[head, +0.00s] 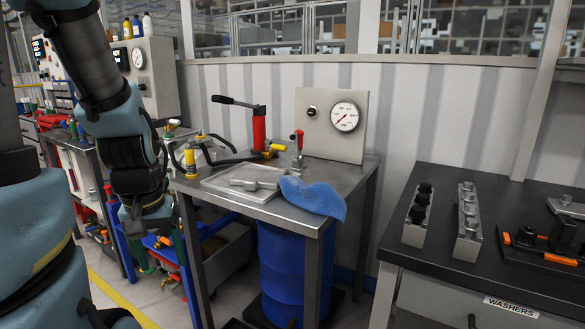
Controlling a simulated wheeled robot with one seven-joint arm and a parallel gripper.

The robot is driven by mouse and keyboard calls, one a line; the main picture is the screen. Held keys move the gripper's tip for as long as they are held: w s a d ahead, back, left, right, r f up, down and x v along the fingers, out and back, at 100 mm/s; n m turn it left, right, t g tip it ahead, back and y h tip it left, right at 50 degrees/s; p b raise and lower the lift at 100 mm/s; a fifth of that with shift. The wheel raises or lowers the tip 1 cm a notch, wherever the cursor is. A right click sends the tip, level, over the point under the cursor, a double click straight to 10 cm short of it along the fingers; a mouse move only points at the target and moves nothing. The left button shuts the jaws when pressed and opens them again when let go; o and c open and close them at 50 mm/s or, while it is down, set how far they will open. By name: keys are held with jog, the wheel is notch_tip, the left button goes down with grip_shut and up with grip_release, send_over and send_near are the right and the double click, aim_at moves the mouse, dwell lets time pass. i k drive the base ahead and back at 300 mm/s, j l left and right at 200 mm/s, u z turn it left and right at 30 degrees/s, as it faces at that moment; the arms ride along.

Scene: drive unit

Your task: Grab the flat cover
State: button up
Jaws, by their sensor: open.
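A flat grey metal piece (256,183), which looks like the flat cover, lies in a shallow metal tray (215,184) on the steel bench at the middle. Another flat grey plate (566,207) shows at the far right edge on the black-topped bench; I cannot tell for certain which one is the cover. My gripper (148,228) hangs at the end of my arm on the left, open, in front of and to the left of the steel bench. It is apart from both pieces. Its fingertips are small and dark, hard to make out.
A blue cloth (312,196) hangs over the steel bench's front right corner. A red hand pump (259,129) and a gauge panel (334,125) stand at its back. A blue drum (290,262) is underneath. Two metal blocks with fittings (467,222) stand on the black-topped bench (500,283).

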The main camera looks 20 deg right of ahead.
aim_at(258, 177)
jog(key=k+l+u, duration=0.1)
jog(key=l+u, duration=0.15)
jog(key=u, duration=0.25)
jog(key=k+l+u, duration=0.2)
jog(key=u, duration=0.25)
jog(key=k+l+u, duration=0.15)
jog(key=u, duration=0.35)
